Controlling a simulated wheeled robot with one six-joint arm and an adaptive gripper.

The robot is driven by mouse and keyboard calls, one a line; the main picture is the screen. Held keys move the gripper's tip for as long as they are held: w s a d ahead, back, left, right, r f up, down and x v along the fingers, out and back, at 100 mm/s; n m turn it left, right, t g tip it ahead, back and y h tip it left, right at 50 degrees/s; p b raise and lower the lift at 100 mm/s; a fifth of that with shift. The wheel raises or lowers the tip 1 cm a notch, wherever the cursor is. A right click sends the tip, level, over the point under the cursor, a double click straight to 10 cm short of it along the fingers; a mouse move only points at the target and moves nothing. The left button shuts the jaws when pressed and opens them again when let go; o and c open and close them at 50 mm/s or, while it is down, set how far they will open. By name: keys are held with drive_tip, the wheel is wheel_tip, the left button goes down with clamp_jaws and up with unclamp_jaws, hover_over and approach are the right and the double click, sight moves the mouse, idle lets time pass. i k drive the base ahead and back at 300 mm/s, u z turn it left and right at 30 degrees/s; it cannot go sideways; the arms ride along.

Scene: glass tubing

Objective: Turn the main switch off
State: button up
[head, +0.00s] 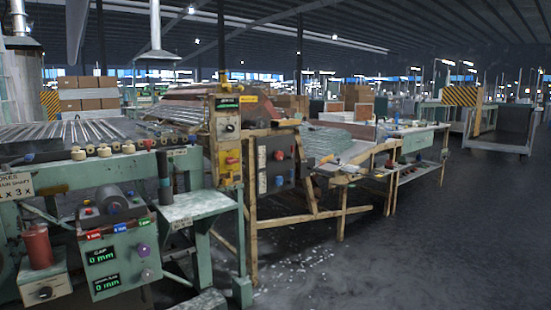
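No part of my gripper shows in the head view. I cannot tell for sure which control is the main switch, as the labels are too small to read. A narrow yellow-edged control panel (228,142) stands upright at the middle left, with a dark round knob (229,127) and a red-and-yellow switch (231,161) below it. The position of that switch is unclear. A dark panel (276,163) with several coloured controls is just to the right. A green control box (118,258) with "0 mm" displays, coloured buttons and a purple knob is at the lower left.
A green machine table (60,162) with glass tubes fills the left. A small green shelf (195,206) juts out before the yellow-edged panel. Wooden frames (340,205) stand to the right of it. The dark floor (430,235) at the right is open, with a cart (504,128) farther back.

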sight(230, 160)
drive_tip(key=z, duration=0.15)
drive_tip(key=i, duration=0.8)
drive_tip(key=u, duration=0.6)
drive_tip(key=i, duration=0.7)
drive_tip(key=u, duration=0.7)
